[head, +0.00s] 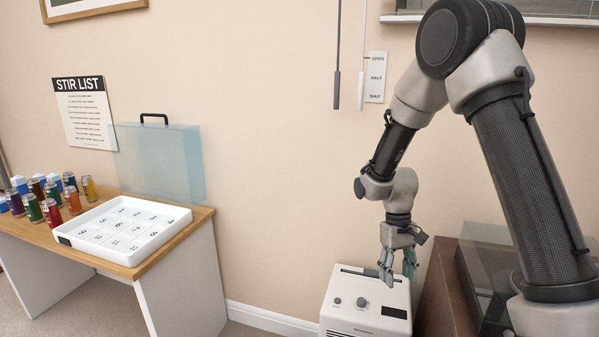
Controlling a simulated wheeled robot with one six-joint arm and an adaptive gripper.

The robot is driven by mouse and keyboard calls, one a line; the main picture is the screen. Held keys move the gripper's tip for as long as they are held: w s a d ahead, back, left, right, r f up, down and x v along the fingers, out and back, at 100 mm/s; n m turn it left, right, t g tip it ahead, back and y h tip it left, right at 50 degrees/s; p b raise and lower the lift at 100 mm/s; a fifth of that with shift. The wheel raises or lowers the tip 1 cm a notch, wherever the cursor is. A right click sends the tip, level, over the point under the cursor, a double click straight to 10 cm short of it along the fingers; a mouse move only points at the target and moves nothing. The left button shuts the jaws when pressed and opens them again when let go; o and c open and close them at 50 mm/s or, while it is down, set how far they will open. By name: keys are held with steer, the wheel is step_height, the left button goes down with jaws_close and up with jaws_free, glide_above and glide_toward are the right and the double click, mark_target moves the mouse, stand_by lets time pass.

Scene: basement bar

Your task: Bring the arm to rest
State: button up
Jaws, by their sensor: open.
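My arm comes in from the right side of the head view, bent at the elbow, with its wrist pointing down. My gripper (398,266) hangs low at the right of centre, fingers down and apart. Nothing shows between the fingers. It is in front of or just over a white box-shaped appliance (355,318) with knobs and a dark panel; I cannot tell whether they touch.
A wooden-topped table (196,222) at left carries a white numbered tray (185,218), several coloured cans (53,213) and a translucent blue case (160,165). A brown cabinet (437,290) stands right of the appliance. Two rods (337,90) hang on the wall.

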steer(key=s+d+r+m+t, duration=0.1)
steer(key=s+d+r+t, duration=0.2)
steer(key=s+r, duration=0.7)
steer(key=s+d+r+m+t, duration=0.1)
steer(key=s+d+r+t, duration=0.3)
steer(key=s+d+r, duration=0.3)
steer(key=s+r, duration=0.4)
steer(key=r, duration=0.6)
steer(key=shift+s+m+y, duration=0.15)
steer(key=shift+m+y, duration=0.15)
steer(key=shift+c, duration=0.3)
